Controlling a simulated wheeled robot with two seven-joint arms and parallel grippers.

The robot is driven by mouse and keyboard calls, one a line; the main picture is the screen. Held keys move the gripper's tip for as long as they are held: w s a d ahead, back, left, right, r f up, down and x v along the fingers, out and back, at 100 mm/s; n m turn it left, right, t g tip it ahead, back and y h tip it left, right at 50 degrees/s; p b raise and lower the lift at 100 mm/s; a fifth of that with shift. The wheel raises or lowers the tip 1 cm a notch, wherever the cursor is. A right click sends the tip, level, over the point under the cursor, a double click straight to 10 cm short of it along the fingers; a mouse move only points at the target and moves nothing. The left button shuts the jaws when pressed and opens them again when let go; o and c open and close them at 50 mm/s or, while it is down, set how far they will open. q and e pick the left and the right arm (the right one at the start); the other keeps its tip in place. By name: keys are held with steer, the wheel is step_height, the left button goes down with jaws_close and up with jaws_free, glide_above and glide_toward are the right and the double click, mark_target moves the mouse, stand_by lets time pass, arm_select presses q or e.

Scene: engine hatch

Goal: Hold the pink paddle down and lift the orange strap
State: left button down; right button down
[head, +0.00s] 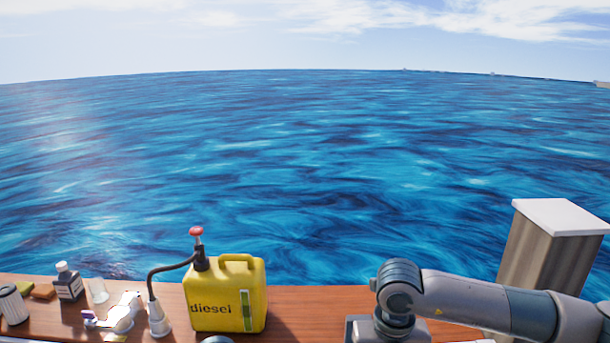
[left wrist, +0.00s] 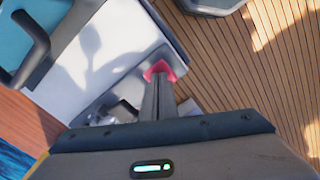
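The pink paddle (left wrist: 160,69) shows in the left wrist view, on a grey metal part at the edge of a pale panel. My left gripper (left wrist: 158,80) has its fingers together, with the tips over the pink paddle and covering part of it. I cannot tell how hard they press on it. In the head view my right arm comes in from the right and bends down out of the bottom edge; its gripper is out of view. The orange strap does not show in either view.
A post (head: 552,250) stands at the right. The left wrist view shows planked deck (left wrist: 270,60) and a dark handle (left wrist: 28,50).

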steer(key=shift+w+r, duration=0.1)
steer(key=shift+r, duration=0.25)
steer(key=c, duration=1.4)
jaws_free()
steer(key=shift+o, duration=0.2)
arm_select(q)
steer(key=shift+r+p, duration=1.05)
arm_select(e)
steer(key=shift+r, duration=3.5)
arm_select(q)
steer(key=shift+r, duration=0.1)
step_height(320, 180, up, 7)
steer(key=p, duration=0.2)
arm_select(e)
steer(key=shift+r, duration=0.9)
